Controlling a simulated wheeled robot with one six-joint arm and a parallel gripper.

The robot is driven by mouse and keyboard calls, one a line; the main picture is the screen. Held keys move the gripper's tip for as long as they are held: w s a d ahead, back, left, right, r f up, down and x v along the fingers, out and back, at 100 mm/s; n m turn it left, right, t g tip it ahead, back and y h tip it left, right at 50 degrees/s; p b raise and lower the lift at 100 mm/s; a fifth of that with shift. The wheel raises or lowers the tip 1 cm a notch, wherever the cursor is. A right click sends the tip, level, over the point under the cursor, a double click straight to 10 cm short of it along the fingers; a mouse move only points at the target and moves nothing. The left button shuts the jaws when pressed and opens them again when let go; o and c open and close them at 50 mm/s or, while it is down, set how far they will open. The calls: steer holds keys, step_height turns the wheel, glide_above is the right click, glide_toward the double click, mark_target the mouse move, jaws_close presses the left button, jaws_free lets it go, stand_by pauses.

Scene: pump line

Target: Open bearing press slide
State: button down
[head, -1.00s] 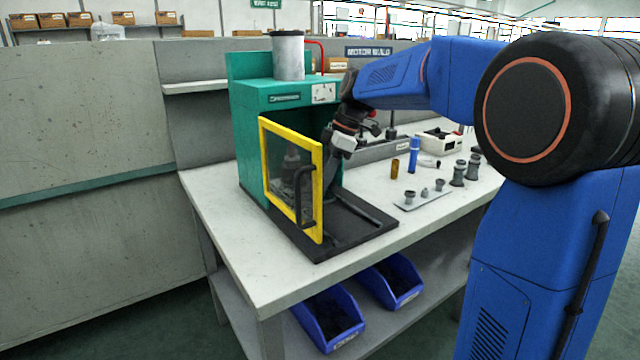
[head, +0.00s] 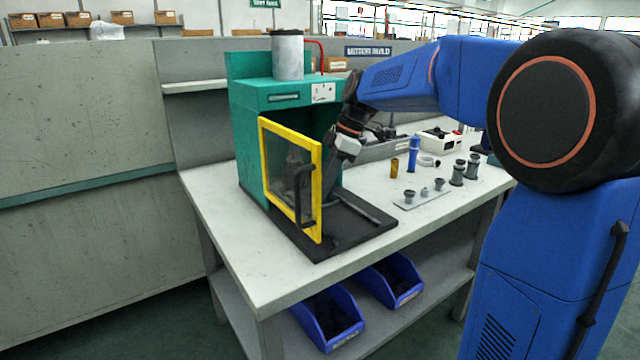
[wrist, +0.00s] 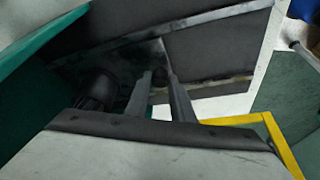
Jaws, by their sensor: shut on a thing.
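The bearing press (head: 270,95) is a green cabinet on the bench. Its yellow-framed clear door (head: 318,190) stands swung open, with a dark handle. A dark base with rails (head: 350,225) sticks out in front of the press. My gripper (head: 330,170) reaches down behind the door's free edge, at the press opening; its tips are hidden in the head view. In the wrist view, my gripper's two grey fingers (wrist: 160,80) are closed around a small dark piece (wrist: 159,73), seemingly the slide's grip, low over the dark plate. A dark cylindrical part (wrist: 97,85) stands left of the fingers.
The door frame's yellow edge (wrist: 270,130) is close to my gripper in the wrist view. Right of the press are a small plate of grey parts (head: 422,198), a blue bottle (head: 413,155) and a brown cylinder (head: 394,168). Blue bins (head: 330,318) sit below.

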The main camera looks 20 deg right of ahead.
steer(key=s+d, duration=0.1)
steer(key=s, duration=0.4)
steer(key=s+d, duration=0.2)
steer(key=s, duration=0.4)
steer(key=s+d, duration=0.2)
steer(key=s, duration=0.3)
steer(key=shift+s+d, duration=0.15)
steer(key=c, duration=1.5)
jaws_free()
steer(key=shift+c, duration=0.2)
steer(key=w+v, duration=0.1)
steer(key=v, duration=1.6)
steer(key=shift+s+r, duration=0.25)
steer(key=shift+s, duration=0.25)
steer(key=shift+d, duration=0.1)
